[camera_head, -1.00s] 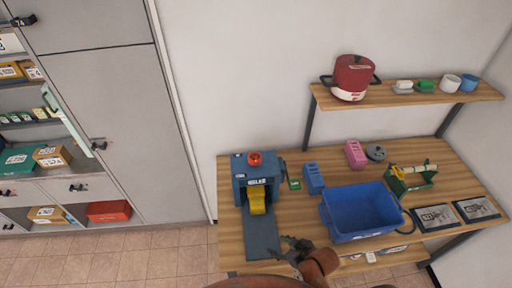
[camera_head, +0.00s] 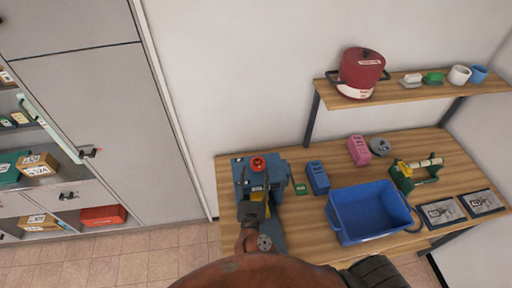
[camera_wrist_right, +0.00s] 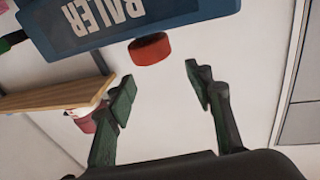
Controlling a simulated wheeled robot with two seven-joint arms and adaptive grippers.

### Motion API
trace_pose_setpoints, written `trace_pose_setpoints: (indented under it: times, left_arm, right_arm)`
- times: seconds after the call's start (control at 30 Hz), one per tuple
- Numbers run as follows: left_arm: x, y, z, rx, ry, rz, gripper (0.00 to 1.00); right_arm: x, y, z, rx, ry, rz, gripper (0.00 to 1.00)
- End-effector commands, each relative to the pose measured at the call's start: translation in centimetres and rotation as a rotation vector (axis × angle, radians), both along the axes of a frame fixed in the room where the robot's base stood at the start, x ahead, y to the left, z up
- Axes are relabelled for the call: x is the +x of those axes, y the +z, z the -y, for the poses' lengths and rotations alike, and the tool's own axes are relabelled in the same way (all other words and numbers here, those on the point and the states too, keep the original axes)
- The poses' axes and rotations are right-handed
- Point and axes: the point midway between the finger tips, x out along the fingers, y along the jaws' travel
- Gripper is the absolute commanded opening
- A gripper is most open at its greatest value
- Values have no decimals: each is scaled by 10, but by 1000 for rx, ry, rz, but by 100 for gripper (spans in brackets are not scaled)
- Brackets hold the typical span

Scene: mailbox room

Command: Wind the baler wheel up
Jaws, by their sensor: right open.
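The baler (camera_head: 276,169) is a blue box-shaped machine at the left end of the wooden table. A red round wheel (camera_head: 258,164) sits on its top. The wheel also shows in the right wrist view (camera_wrist_right: 150,48), beside the "BALER" label. My right gripper (camera_head: 249,184) is over the front of the baler and hides part of its front and yellow part. In the right wrist view its two fingers (camera_wrist_right: 161,88) are apart and empty, with the wheel beyond the tips, not between them. My left gripper is not in view.
A blue bin (camera_head: 368,212) stands right of the baler on the table (camera_head: 305,240). A blue block-like item (camera_head: 317,177) and a small green item (camera_head: 301,188) stand close to the baler's right. A shelf above holds a red pot (camera_head: 361,73).

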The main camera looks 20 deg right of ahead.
Motion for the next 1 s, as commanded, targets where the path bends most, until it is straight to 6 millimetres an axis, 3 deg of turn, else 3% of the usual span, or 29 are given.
trace_pose_setpoints:
  times: [0.1, 0.27, 0.7, 1.0]
  left_arm:
    - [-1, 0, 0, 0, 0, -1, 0]
    - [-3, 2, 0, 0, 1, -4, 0]
    - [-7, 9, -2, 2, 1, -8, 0]
    - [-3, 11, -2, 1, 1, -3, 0]
  right_arm:
    - [-4, -17, 1, 18, -41, -82, 48]
    - [2, -23, 8, 21, -55, -112, 48]
    - [70, -21, 51, 21, -55, -107, 48]
    - [95, -23, 64, 22, -51, -108, 48]
